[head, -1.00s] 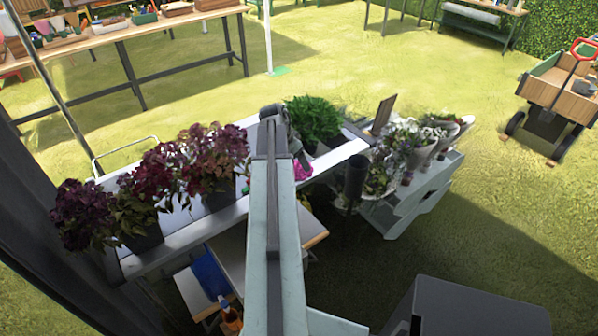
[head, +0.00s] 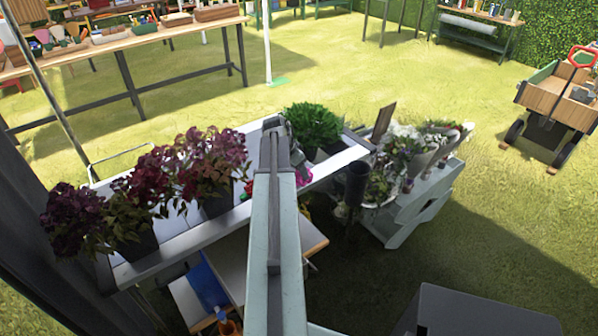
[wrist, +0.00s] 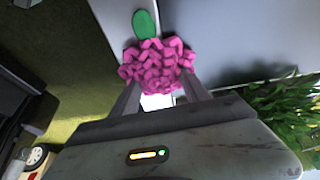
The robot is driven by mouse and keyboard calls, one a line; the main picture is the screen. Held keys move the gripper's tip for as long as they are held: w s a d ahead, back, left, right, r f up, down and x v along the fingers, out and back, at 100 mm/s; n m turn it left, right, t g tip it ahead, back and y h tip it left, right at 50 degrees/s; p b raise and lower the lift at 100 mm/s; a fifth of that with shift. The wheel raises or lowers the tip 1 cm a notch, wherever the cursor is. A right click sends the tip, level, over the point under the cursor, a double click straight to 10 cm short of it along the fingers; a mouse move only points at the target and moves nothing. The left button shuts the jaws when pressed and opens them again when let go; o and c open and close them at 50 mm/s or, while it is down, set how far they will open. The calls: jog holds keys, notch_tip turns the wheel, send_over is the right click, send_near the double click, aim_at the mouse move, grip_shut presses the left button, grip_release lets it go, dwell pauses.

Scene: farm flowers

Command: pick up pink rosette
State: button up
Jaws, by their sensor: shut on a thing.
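The pink rosette (wrist: 158,65) is a bumpy magenta bloom with a green leaf-shaped part (wrist: 145,24) at its far side in the wrist view. My gripper (wrist: 160,92) is shut on it, with one finger at each side of its lower part. In the head view only a bit of the pink rosette (head: 304,176) shows at the right of my arm, over the grey bench (head: 238,218). My arm hides the gripper's fingers there. I cannot tell whether the rosette touches the bench.
Dark purple potted plants (head: 212,170) stand on the bench's left part. A green leafy plant (head: 313,124) stands close to the right of my gripper. A tiered stand (head: 420,205) with flower bunches is further right. Open grass lies behind.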

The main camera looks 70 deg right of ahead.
notch_tip(320, 180, up, 10)
jog(key=p, duration=0.9)
jog(key=shift+p, duration=0.35)
jog(key=shift+f, duration=0.1)
